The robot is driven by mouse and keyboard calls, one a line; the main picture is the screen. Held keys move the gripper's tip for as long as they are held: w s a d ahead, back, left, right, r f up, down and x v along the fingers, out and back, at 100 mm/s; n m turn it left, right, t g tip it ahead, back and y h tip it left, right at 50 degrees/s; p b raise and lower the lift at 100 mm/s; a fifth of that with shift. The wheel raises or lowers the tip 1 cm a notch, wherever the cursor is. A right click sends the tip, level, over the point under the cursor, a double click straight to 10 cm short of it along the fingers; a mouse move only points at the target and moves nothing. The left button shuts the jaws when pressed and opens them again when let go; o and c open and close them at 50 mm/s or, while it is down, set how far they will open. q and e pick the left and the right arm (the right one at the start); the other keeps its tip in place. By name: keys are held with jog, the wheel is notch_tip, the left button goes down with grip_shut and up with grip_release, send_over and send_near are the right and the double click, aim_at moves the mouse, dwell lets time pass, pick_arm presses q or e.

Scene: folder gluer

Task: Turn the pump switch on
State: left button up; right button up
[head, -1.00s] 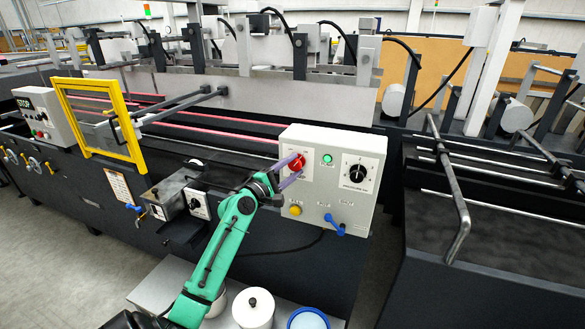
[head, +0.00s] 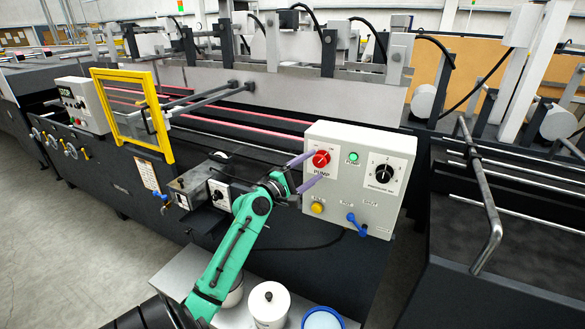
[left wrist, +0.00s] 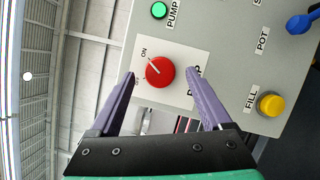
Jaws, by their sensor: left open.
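The pump switch is a red rotary knob (head: 321,159) on the light grey control box, above a PUMP label. In the left wrist view the same red knob (left wrist: 160,72) sits on a white plate with ON and OFF marks, and its white pointer line is turned toward the ON side. My left gripper (head: 307,170) is open, with its purple fingers just in front of the knob. In the wrist view the fingertips (left wrist: 160,72) stand on either side of the knob, apart from it. The right gripper is not in view.
The box (head: 400,155) also carries a green lamp (head: 353,157), a black dial (head: 384,173), a yellow button (head: 317,207) and a blue lever (head: 357,224). A yellow frame guard (head: 150,100) stands left. A white canister (head: 267,303) stands below.

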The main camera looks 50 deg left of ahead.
pick_arm(q)
jog(key=s+f+b, duration=0.1)
jog(key=s+b, duration=0.3)
jog(key=s, duration=0.8)
jog(key=shift+a+f, duration=0.25)
jog(key=shift+f, duration=0.05)
